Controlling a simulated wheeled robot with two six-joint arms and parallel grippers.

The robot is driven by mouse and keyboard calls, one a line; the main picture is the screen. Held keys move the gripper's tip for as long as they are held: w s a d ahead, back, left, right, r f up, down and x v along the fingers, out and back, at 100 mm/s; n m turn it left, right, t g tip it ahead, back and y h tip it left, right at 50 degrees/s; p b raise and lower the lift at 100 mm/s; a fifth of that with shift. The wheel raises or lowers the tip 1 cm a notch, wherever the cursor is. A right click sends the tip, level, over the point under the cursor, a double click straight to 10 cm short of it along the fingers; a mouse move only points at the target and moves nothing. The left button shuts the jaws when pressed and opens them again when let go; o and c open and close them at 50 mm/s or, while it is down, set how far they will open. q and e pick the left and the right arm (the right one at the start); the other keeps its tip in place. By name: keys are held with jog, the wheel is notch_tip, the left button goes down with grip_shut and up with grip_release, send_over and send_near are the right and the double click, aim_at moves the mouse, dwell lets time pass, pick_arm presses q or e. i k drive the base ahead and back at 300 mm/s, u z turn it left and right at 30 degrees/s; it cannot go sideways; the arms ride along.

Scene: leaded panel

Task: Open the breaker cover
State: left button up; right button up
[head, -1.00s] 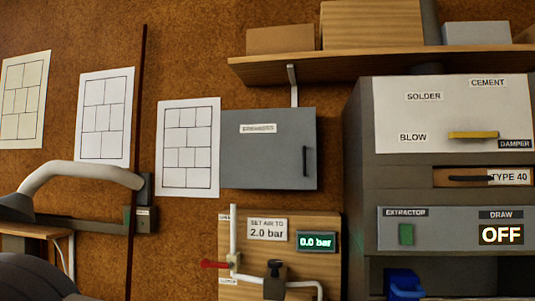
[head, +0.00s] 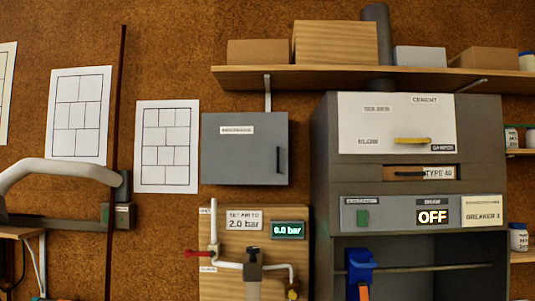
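The breaker cover (head: 243,155) is a grey box door on the wall, left of the big grey cabinet. It carries a white label (head: 237,130), blurred now, and a dark vertical handle (head: 279,160) near its right edge. The door looks shut, and what lies behind it is hidden. Nothing touches the handle. Neither of my grippers can be made out in the head view.
A wooden shelf (head: 350,78) with boxes runs above the cover. Below it is a board (head: 230,280) with pipes, a red lever and a 0.0 bar display. The grey cabinet (head: 325,150) stands to the right, reading OFF and BREAKER 3. Paper patterns hang left.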

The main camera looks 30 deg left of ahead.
aim_at(244, 148)
jog(key=k, duration=0.8)
jog(key=u, duration=1.05)
jog(key=i, duration=1.95)
jog(key=z, duration=0.8)
